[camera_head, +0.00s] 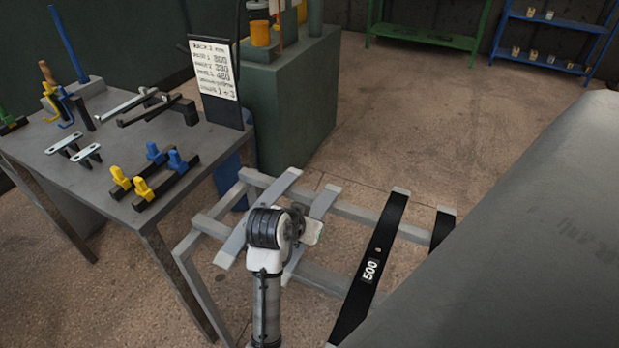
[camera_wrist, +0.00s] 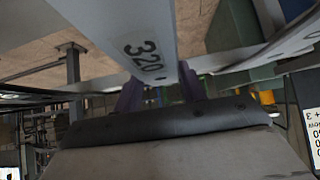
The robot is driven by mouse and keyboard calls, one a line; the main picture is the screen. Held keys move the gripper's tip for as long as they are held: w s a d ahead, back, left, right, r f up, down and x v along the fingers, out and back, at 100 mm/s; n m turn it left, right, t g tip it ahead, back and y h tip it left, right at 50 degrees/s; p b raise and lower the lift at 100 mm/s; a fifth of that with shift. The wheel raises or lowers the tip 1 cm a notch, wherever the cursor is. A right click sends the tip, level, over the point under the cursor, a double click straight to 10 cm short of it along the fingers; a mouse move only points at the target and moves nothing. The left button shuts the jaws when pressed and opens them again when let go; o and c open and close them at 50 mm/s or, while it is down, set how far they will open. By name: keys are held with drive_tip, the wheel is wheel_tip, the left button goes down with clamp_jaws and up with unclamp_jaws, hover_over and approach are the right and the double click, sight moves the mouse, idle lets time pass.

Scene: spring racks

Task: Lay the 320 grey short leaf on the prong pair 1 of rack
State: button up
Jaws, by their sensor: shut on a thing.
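The grey leaf marked 320 (camera_wrist: 145,50) fills the upper middle of the wrist view, its near end between the purple fingers of my gripper (camera_wrist: 160,92). In the head view my gripper (camera_head: 306,232) is partly hidden by my wrist, over a low grey metal frame (camera_head: 325,282). Two grey strips show by my wrist, one on the left (camera_head: 284,184) and one on the right (camera_head: 325,200); I cannot tell which is the held leaf. Whether the leaf touches the frame is hidden. Prong numbers are not readable.
A black leaf marked 500 (camera_head: 381,240) lies across the frame's right part, with another black strip (camera_head: 442,228) beyond. A workbench (camera_head: 100,195) on the left carries blue and yellow clamps (camera_head: 155,152) and a written card (camera_head: 214,68). A large grey surface (camera_head: 520,220) fills the right.

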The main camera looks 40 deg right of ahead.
clamp_jaws()
drive_tip(key=shift+r, duration=0.1)
drive_tip(key=shift+r, duration=0.5)
wheel_tip(320, 180, up, 19)
drive_tip(key=p, duration=0.3)
drive_tip(key=o, duration=0.6)
unclamp_jaws()
drive_tip(key=c, duration=0.5)
drive_tip(key=shift+a, duration=0.1)
drive_tip(key=shift+c, duration=0.4)
